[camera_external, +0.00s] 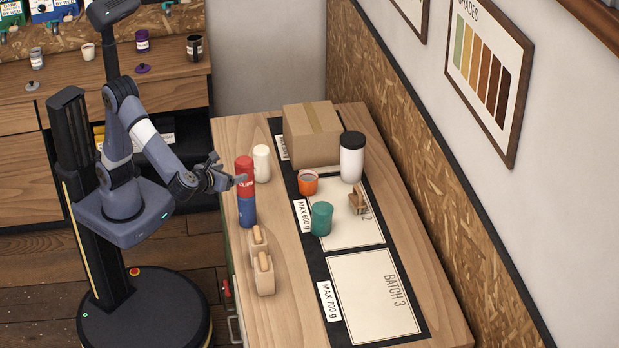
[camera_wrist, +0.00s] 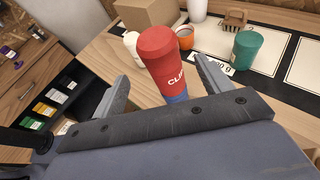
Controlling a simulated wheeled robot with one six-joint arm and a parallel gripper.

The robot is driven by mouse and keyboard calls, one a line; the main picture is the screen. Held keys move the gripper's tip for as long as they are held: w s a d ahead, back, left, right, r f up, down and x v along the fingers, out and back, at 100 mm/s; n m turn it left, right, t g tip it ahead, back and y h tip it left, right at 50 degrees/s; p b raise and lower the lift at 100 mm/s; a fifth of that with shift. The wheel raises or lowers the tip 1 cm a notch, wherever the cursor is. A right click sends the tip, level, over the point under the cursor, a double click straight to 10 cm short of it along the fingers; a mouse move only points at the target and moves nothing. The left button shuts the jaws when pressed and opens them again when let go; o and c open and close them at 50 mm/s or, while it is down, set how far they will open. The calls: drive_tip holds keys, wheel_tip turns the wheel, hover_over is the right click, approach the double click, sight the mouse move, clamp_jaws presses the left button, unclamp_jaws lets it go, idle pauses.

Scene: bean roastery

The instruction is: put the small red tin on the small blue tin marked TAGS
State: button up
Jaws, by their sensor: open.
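The small red tin (camera_external: 245,177), lettered "CLIPS" as far as I can read, stands upright on top of the small blue tin (camera_external: 247,212) on the wooden counter. The blue tin's TAGS marking cannot be read here. My gripper (camera_external: 227,180) is open beside the red tin. In the wrist view the red tin (camera_wrist: 163,58) rises between the two spread fingers, with a gap on each side. A strip of the blue tin (camera_wrist: 177,98) shows below it, the rest hidden by my gripper's body.
A white tin (camera_external: 262,163) stands close behind the tins. Two light wooden-handled items (camera_external: 264,275) stand in front. The Batch 3 mat (camera_external: 373,297) is clear.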

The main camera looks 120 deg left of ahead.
drive_tip(key=v, duration=0.4)
